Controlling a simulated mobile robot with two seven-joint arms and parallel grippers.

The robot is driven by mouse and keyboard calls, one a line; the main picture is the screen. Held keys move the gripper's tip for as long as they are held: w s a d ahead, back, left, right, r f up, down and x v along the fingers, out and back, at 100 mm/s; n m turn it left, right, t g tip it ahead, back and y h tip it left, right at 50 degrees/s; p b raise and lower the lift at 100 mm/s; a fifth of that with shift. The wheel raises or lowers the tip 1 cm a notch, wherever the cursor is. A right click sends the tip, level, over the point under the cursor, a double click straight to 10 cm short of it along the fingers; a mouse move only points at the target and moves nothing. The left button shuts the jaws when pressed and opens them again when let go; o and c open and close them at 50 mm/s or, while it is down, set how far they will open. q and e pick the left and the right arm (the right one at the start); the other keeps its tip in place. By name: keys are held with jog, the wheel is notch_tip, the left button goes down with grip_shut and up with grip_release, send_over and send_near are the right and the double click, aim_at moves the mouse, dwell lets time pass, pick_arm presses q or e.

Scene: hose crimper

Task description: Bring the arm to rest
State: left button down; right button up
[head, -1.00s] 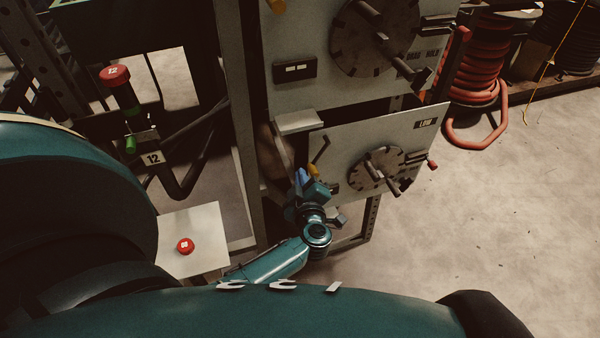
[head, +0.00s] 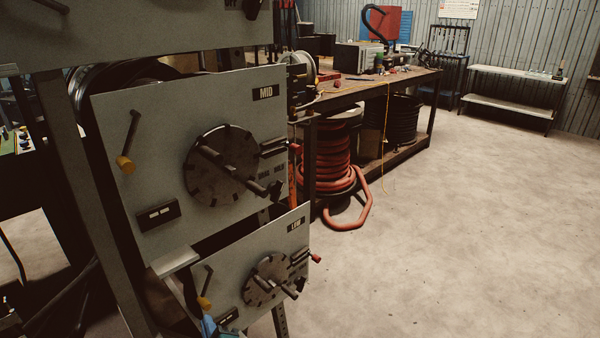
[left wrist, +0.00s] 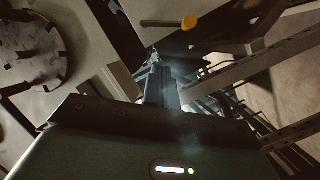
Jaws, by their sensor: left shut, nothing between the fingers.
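My left gripper (head: 208,326) just shows at the bottom edge of the head view, a small blue piece beside the lower left corner of the LOW panel (head: 240,262). The rest of that arm is out of the picture. In the left wrist view its fingers (left wrist: 156,70) are together with nothing between them. A yellow-tipped lever (left wrist: 188,22) lies beyond them, apart from the fingertips in the picture. My right gripper is not in view.
The MID panel (head: 150,105) stands above the LOW panel, each with a dark dial and a yellow-tipped lever. A metal frame post (head: 85,190) is at left. A workbench (head: 375,90) and coiled red hose (head: 335,160) stand behind. Floor at right is clear.

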pick_arm(q)
jog(key=d+r+m+t+h, duration=0.4)
jog(key=d+r+m+h, duration=0.3)
jog(key=d+m+h, duration=0.15)
jog(key=s+d+m+g+h, duration=0.4)
jog(key=s+d+m+h, duration=0.2)
jog(key=m+h, duration=0.15)
jog(key=s+a+f+m+g+y, duration=0.1)
jog(key=s+a+g+y, duration=0.2)
jog(key=s+a+g, duration=0.45)
jog(key=s+a+f+m+g+y, duration=0.1)
jog(key=s+a+f+g+y, duration=0.2)
jog(key=s, duration=0.8)
jog(key=w+d+f+m+t+h, duration=0.1)
jog(key=w+d+f+t, duration=0.4)
jog(key=f+t, duration=0.2)
jog(key=shift+w+h, duration=0.15)
jog(key=shift+h, duration=0.25)
